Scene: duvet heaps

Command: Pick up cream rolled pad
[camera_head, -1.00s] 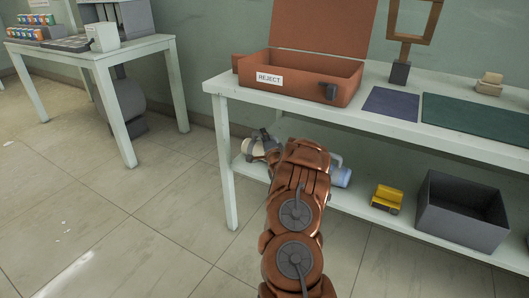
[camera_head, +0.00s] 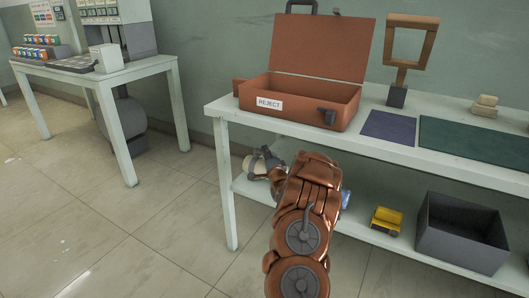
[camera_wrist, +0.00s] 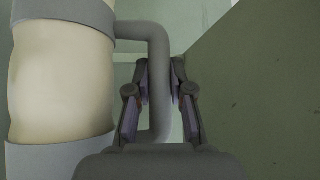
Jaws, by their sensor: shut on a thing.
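The cream rolled pad (camera_head: 257,165) shows at the left end of the lower shelf in the head view, partly hidden by my arm. In the wrist view the cream pad (camera_wrist: 62,85) stands upright in the picture at the left, with grey bands at both ends and a grey handle (camera_wrist: 158,42) on its right side. My gripper (camera_wrist: 160,78) has its two fingers on either side of the handle, shut on it. I cannot tell whether the pad still touches the shelf.
The table's lower shelf (camera_head: 375,240) holds a yellow object (camera_head: 386,220), a dark grey bin (camera_head: 462,232) and a partly hidden blue item (camera_head: 346,199). The tabletop above carries an open brown case (camera_head: 300,98) marked REJECT. Floor left of the table is clear.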

